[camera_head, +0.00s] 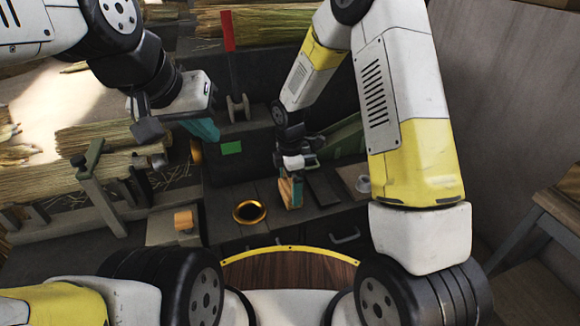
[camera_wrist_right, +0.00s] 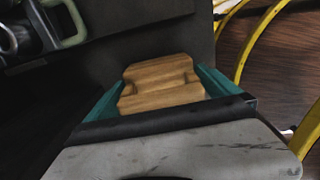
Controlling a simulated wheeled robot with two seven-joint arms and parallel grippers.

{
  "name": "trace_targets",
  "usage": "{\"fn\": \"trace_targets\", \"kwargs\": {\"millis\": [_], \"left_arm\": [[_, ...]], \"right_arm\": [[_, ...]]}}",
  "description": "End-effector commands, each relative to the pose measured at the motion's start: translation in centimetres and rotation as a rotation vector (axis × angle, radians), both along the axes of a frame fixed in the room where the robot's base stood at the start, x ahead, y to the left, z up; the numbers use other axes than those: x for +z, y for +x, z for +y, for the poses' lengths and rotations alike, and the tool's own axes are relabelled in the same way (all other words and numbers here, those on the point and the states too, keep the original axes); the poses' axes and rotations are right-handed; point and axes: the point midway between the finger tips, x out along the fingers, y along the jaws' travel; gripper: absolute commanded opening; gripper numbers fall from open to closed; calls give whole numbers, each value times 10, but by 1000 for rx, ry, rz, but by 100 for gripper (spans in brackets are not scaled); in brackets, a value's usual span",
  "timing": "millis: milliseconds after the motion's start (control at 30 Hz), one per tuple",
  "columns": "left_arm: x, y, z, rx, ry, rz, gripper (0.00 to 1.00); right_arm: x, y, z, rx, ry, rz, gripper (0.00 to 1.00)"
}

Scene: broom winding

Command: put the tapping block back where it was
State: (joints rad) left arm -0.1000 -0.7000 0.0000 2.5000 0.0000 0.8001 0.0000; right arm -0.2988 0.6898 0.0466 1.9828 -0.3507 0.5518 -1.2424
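The tapping block (camera_head: 286,194) is a tan wooden block with notched sides. My right gripper (camera_head: 291,184) is shut on it above the dark bench, right of the gold ring. I cannot tell whether the block touches the bench top. In the right wrist view the block (camera_wrist_right: 160,82) sits between the teal fingers, its sides against them. My left gripper (camera_head: 203,130) is raised at the left, above the green patch's level and apart from the block. Its teal fingers overlap in view, so its opening is unclear.
A gold ring (camera_head: 249,211) lies in the bench top. A dark flat plate (camera_head: 322,188) and a small metal part (camera_head: 363,184) are right of the block. A red-handled lever (camera_head: 229,35) stands behind. A clamp frame (camera_head: 100,190) and straw bundles (camera_head: 95,138) are at the left.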

Motion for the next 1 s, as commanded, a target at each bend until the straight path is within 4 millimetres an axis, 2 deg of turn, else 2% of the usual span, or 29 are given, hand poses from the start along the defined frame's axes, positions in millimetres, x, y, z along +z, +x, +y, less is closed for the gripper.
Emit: {"fn": "trace_targets", "kwargs": {"millis": [167, 600, 800, 933, 1000], "left_arm": [[0, 0, 0, 0, 0, 0, 0], [0, 0, 0, 0, 0, 0, 0], [0, 0, 0, 0, 0, 0, 0], [0, 0, 0, 0, 0, 0, 0], [0, 0, 0, 0, 0, 0, 0]], "right_arm": [[11, 1, 0, -1, 2, -3, 100], [99, 1, 0, -1, 2, -5, 100], [120, 0, 0, -3, 2, -2, 100], [140, -3, -9, -72, 10, -23, 100], [160, -9, -20, -171, 25, -51, 100]]}}
